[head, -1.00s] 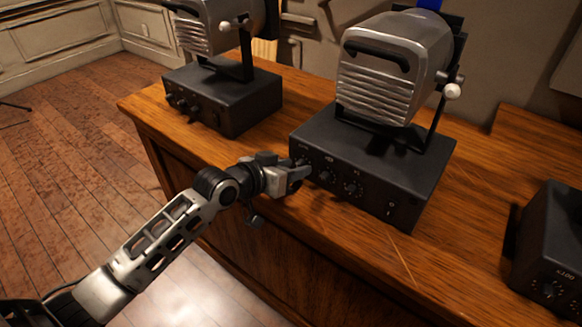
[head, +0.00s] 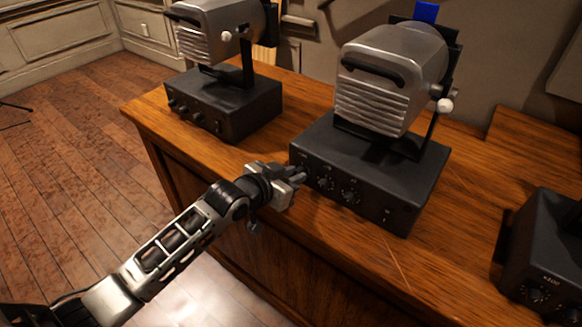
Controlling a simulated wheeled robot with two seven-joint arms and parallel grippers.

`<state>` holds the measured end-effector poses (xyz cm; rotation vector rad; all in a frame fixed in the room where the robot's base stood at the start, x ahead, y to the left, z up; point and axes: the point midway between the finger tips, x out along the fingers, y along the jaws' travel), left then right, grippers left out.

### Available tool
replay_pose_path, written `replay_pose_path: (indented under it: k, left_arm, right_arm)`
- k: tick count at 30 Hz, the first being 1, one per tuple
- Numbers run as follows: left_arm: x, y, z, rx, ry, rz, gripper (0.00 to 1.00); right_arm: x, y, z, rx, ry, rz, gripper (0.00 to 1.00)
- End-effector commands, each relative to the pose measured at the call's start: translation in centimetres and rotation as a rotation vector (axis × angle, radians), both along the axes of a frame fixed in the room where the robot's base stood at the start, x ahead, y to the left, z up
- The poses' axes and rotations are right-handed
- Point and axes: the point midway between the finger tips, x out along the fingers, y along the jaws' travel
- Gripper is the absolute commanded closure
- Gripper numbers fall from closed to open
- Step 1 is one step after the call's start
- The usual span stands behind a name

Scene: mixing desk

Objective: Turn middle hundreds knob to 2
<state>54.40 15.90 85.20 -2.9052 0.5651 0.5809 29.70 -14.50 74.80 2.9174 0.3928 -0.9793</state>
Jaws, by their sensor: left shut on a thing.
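The middle box (head: 412,185) is a black control box on the desk with a silver lamp housing (head: 385,75) above it. Its front face has a row of dark knobs with pale markings. My left gripper (head: 301,173) is at the left end of that row, shut on the leftmost knob, the hundreds knob. The fingers hide that knob, so its setting cannot be read. The other two knobs, one in the centre (head: 326,184) and one to its right (head: 348,197), are uncovered. My right gripper is out of view.
A similar box (head: 235,105) with a lamp stands at the back left of the wooden desk (head: 330,240). Another black box (head: 540,250) is cut off at the right edge. Bare desk lies between the boxes. Open floor (head: 75,170) is at left.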

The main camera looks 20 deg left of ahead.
Motion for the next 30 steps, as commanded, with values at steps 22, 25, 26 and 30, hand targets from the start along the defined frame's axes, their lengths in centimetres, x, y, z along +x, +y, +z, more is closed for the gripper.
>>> replay_pose_path:
  k: [22, 25, 26, 30]
  left_arm:
    - [-0.28, -0.77, -0.36, 0.605, -0.22, -0.001, 1.0]
    - [-0.29, -0.8, -0.38, 0.656, -0.239, 0.0, 1.0]
    - [-0.3, -0.8, -0.39, 0.669, -0.244, -0.001, 1.0]
    - [-0.32, -0.86, -0.4, 0.715, -0.261, -0.001, 1.0]
  right_arm:
    - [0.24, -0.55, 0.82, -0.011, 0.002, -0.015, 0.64]
    - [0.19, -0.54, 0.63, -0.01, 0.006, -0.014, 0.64]
    - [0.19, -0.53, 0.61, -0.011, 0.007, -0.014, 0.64]
    - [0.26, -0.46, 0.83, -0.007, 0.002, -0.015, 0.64]
